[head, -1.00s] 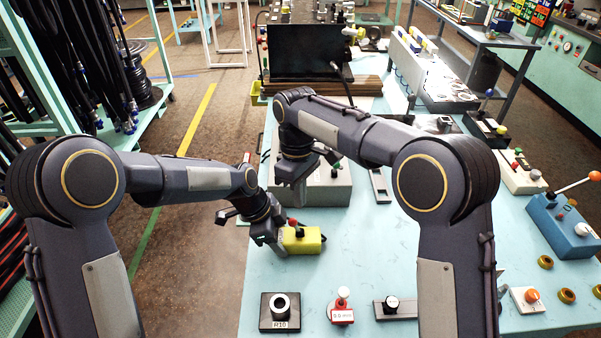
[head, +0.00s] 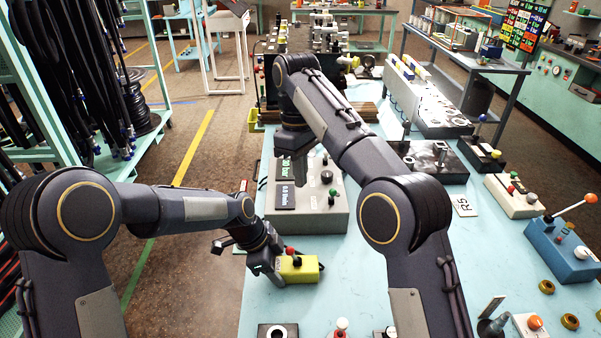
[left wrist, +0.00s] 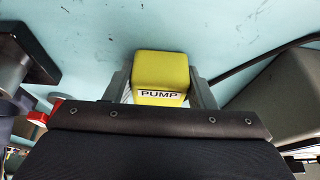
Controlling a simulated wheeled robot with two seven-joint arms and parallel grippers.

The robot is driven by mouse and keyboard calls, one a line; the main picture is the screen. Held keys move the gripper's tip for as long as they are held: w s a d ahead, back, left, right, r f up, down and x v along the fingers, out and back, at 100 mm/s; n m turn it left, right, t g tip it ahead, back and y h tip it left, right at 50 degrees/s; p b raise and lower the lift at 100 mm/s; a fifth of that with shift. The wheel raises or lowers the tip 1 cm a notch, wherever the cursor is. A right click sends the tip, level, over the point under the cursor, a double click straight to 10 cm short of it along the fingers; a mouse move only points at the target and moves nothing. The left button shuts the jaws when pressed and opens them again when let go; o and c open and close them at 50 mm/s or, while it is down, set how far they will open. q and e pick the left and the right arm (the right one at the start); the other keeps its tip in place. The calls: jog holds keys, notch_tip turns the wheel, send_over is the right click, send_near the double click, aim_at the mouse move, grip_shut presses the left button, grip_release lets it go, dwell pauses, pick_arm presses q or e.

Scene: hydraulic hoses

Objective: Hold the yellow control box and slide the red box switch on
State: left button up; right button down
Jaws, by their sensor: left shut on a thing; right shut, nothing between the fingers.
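My left gripper (head: 280,268) is shut on the yellow control box (head: 303,270), near the table's left edge. In the left wrist view the yellow box (left wrist: 160,72), labelled PUMP, sits between the two fingers.
The grey box (head: 330,212) with displays and knobs stands just behind the yellow box. A blue lever box (head: 560,250) and a cream button box (head: 515,200) stand at the right. A black base (head: 278,331) is at the front.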

pick_arm(q)
jog(key=o, duration=1.1)
